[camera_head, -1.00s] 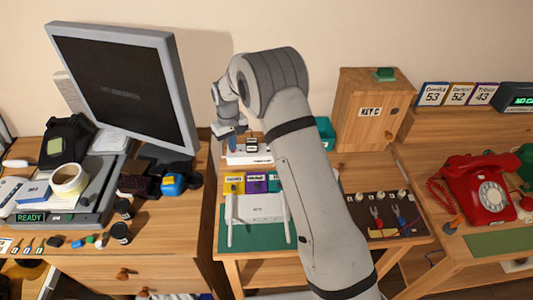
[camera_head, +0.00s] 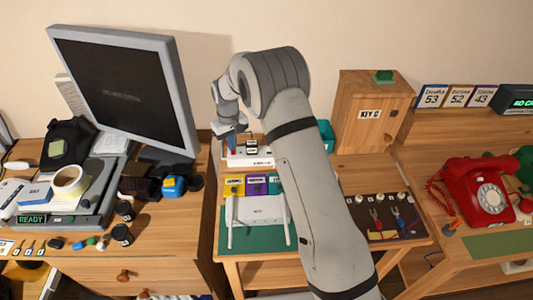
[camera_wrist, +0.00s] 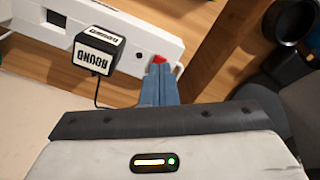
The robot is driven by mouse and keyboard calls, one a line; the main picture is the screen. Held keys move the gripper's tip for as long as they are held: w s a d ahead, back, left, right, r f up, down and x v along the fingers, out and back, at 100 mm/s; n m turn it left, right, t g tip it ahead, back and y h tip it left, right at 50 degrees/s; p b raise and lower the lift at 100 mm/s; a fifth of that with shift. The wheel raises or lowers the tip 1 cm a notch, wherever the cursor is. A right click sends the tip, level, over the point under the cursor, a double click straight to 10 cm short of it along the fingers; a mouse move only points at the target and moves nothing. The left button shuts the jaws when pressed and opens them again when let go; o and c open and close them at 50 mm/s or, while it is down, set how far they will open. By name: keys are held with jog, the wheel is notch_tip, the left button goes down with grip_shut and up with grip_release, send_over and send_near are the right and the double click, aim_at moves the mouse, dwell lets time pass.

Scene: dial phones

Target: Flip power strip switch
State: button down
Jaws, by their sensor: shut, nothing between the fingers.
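The white power strip (camera_head: 238,161) stands at the back of the middle table; it also shows in the wrist view (camera_wrist: 150,42), running diagonally across the top. A black adapter marked "ROUND" (camera_wrist: 98,50) is plugged into it, with a thin cord. The red switch (camera_wrist: 158,59) shows at the strip's near edge, partly hidden by the fingertips. My gripper (camera_wrist: 158,72) is shut and empty, its blue-grey fingertips right at the switch. I cannot tell whether they touch it. In the head view my gripper (camera_head: 231,146) is small above the strip's left end.
A white router (camera_head: 262,209) on a green mat and coloured cards (camera_head: 255,185) lie in front of the strip. The monitor (camera_head: 125,90) stands left, the KEY C cabinet (camera_head: 365,115) right. A dark cylindrical object (camera_wrist: 287,20) is near the strip's end.

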aim_at(233, 153)
jog(key=shift+r+p, duration=1.15)
jog(key=shift+r, duration=1.25)
